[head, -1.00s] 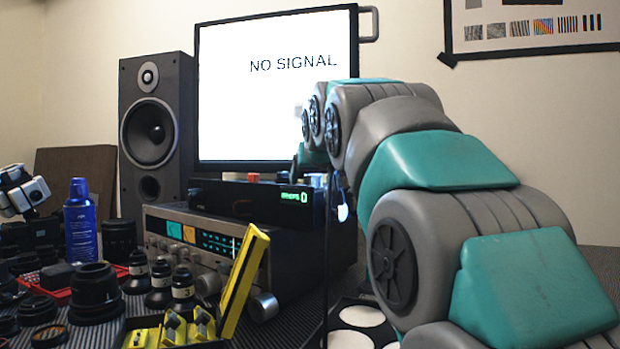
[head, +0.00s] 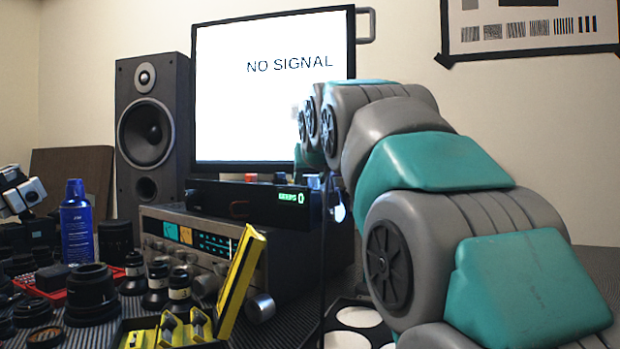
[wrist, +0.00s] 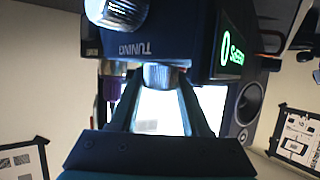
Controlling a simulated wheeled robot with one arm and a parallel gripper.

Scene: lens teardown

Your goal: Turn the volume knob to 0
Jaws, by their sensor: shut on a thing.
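In the wrist view, my gripper (wrist: 160,88) has its two fingers on either side of a silvery round knob (wrist: 160,75) on a dark unit and is shut on it. The view is upside down, and the word TUNING shows beside the knob. I cannot read a volume label. A green display (wrist: 230,45) on the unit shows a 0 and some letters. In the head view, the black box with the green display (head: 293,198) sits on the receiver; my gripper is hidden behind my arm.
A silver-fronted receiver (head: 205,242) carries the black box. A monitor (head: 225,100) reading NO SIGNAL and a speaker (head: 150,190) stand behind. Lenses (head: 92,297), a blue can (head: 77,225) and a yellow-and-black holder (head: 243,285) crowd the left front.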

